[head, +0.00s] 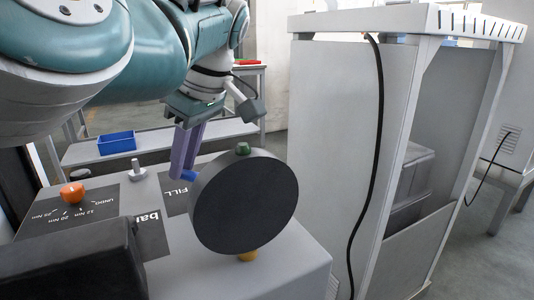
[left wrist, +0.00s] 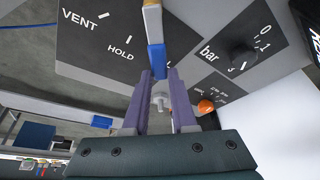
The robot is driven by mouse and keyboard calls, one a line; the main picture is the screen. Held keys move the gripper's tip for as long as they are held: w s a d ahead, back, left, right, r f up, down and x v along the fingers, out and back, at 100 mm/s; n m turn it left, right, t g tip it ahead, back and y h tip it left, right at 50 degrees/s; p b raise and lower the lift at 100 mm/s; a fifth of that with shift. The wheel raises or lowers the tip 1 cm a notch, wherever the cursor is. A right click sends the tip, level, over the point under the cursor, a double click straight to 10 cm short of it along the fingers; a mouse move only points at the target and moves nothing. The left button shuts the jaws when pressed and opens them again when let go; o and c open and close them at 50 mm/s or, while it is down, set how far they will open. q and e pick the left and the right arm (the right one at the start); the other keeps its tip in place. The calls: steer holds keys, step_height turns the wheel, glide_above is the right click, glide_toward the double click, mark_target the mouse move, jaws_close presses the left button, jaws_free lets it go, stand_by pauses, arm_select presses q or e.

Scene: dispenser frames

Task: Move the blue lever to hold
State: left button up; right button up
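The blue lever (left wrist: 156,60) has a cream stem running up out of the left wrist view. Its end lies between the two purple fingers of my left gripper (left wrist: 158,76), which look closed against its sides. In the head view the left gripper (head: 183,174) reaches down to the blue lever (head: 189,175) beside a large dark round disc (head: 244,203) that hides the stem. The lever's end is near the FILL label (head: 180,192). The HOLD label (left wrist: 121,53) and VENT label (left wrist: 80,19) are left of the lever in the wrist view. My right gripper is not visible.
An orange knob (head: 72,193) and a small metal post (head: 137,171) stand on the panel. A black bar knob (left wrist: 238,56) is right of the lever in the wrist view. A blue bin (head: 116,142) is on a bench behind. A tall grey cabinet (head: 337,140) stands right.

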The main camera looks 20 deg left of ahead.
arm_select(q)
jaws_close()
stand_by(0.9)
